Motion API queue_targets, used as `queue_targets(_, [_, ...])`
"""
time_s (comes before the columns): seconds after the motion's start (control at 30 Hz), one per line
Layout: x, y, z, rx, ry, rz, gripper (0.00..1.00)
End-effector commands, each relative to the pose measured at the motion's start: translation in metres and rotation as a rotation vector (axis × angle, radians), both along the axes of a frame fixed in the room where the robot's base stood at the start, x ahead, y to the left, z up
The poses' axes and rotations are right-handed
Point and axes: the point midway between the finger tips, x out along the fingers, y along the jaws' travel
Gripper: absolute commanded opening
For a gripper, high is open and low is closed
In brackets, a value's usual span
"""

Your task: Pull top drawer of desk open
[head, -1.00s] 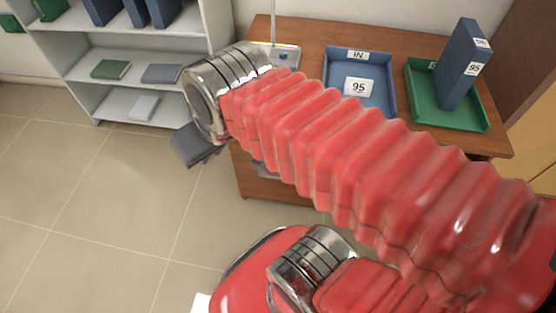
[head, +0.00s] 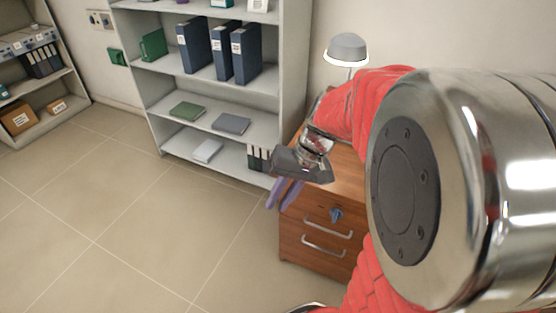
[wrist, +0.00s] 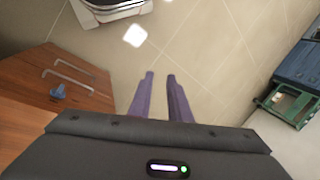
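The wooden desk (head: 300,257) shows a drawer front with two silver bar handles. The top drawer handle (head: 328,227) sits just below a blue key-like knob (head: 336,214), and the lower handle (head: 323,246) is beneath it. Both drawers look shut. In the wrist view the desk (wrist: 30,75) is at the left, with the top handle (wrist: 67,81) and the blue knob (wrist: 58,92). My gripper (wrist: 160,75) has two purple fingers apart with nothing between them. In the head view my gripper (head: 279,206) is left of the desk front, apart from the handles.
A grey shelf unit (head: 150,100) with binders and books stands behind the desk's left side. A lamp (head: 347,48) stands on the desk. The tiled floor (head: 110,210) at left is clear. My arm covers much of the right side.

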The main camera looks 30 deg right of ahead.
Motion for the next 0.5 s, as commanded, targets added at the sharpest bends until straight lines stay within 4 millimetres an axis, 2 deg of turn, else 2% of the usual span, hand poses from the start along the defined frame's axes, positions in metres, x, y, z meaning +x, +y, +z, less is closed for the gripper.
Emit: queue_targets(0.5, [0.035, -0.072, -0.076, 0.319, 0.062, -0.227, 0.17])
